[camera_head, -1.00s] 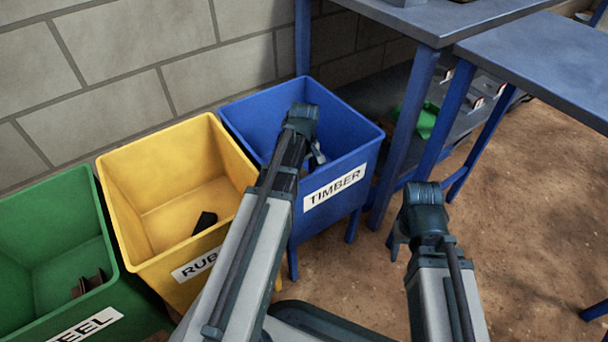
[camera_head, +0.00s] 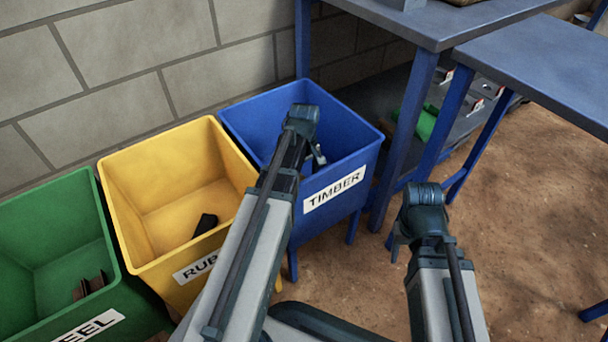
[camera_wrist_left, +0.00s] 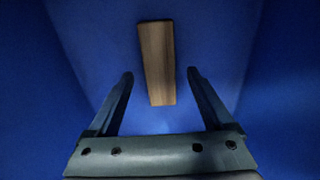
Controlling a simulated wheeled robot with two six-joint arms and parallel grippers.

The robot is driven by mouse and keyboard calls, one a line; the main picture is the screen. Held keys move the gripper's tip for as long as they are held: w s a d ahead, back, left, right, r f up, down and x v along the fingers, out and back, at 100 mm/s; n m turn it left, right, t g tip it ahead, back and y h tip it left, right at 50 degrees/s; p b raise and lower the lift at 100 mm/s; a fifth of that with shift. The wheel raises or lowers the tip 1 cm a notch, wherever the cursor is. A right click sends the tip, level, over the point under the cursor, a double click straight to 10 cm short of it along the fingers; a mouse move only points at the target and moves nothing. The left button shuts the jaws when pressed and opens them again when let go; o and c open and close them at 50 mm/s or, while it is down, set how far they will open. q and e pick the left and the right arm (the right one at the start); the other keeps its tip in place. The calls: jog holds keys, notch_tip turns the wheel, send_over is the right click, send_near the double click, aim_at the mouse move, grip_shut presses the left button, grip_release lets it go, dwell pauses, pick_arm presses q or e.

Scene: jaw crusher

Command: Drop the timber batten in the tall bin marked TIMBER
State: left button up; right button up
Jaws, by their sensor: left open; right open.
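The blue bin marked TIMBER (camera_head: 353,139) stands at the middle of the head view, with its white label facing me. My left gripper (camera_head: 318,160) reaches over its mouth, partly hidden by my own arm. In the left wrist view the left gripper (camera_wrist_left: 160,88) is open, its two fingers spread. The brown timber batten (camera_wrist_left: 157,60) lies beyond the fingertips against the blue inside of the bin, apart from both fingers. The batten is hidden in the head view. My right gripper (camera_head: 398,246) hangs to the right of the bin, over the ground, with nothing seen in it.
A yellow bin (camera_head: 133,185) with a dark piece inside stands left of the blue one. A green bin (camera_head: 112,265) with brown pieces is further left. Blue tables (camera_head: 545,60) stand at right, with a green object (camera_head: 426,124) beneath. Bare ground lies at right.

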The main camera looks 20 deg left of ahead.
pick_arm(q)
notch_tip(320, 180, up, 12)
jog(key=p, duration=1.1)
pick_arm(e)
notch_tip(320, 180, up, 12)
pick_arm(q)
jog(key=shift+a, duration=0.1)
pick_arm(e)
jog(key=shift+r, duration=0.1)
